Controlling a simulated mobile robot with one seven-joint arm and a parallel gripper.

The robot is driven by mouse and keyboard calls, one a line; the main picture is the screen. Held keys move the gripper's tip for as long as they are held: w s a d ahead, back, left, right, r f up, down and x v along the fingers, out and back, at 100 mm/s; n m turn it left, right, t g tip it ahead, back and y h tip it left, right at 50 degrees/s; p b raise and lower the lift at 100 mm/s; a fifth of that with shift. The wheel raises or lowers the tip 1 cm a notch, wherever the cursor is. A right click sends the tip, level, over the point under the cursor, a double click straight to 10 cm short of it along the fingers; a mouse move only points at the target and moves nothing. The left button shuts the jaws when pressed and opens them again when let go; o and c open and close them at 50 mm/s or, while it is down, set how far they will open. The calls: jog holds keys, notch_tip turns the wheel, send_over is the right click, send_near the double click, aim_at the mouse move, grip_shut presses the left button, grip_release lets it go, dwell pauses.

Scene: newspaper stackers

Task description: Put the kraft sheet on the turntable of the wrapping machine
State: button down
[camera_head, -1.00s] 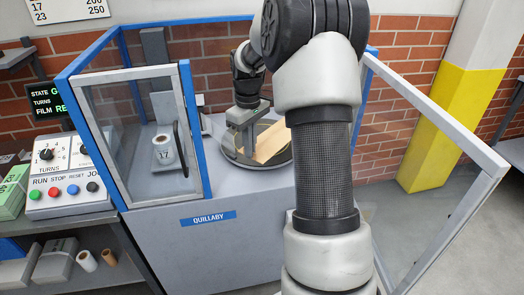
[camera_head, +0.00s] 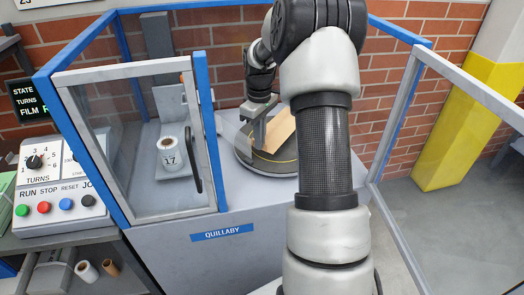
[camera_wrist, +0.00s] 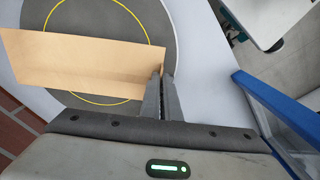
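The kraft sheet (camera_head: 282,129) is a tan, folded-looking sheet over the turntable (camera_head: 268,166) of the wrapping machine (camera_head: 200,262). In the wrist view the sheet (camera_wrist: 85,65) lies across the grey disc (camera_wrist: 90,16) and its yellow ring. My gripper (camera_wrist: 162,78) has its fingers close together on the sheet's right-hand end. In the head view my gripper (camera_head: 260,138) is low over the turntable, beside the sheet. My arm hides the sheet's right part there. I cannot tell whether the whole sheet touches the disc.
A blue-framed clear guard (camera_head: 135,140) stands left of the turntable, with a film roll (camera_head: 170,152) behind it. An open framed door (camera_head: 440,150) is at right. The control box (camera_head: 52,190) and shelf rolls (camera_head: 87,271) are at left. A yellow-and-white pillar (camera_head: 462,125) stands behind.

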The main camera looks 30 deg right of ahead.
aim_at(260, 162)
jog(key=shift+f+b, duration=0.35)
jog(key=shift+f, duration=2.25)
jog(key=shift+f, duration=0.2)
jog(key=c, duration=2.3)
grip_release()
notch_tip(260, 162, up, 12)
jog(key=shift+r+p, duration=0.2)
jog(key=shift+p, duration=0.7)
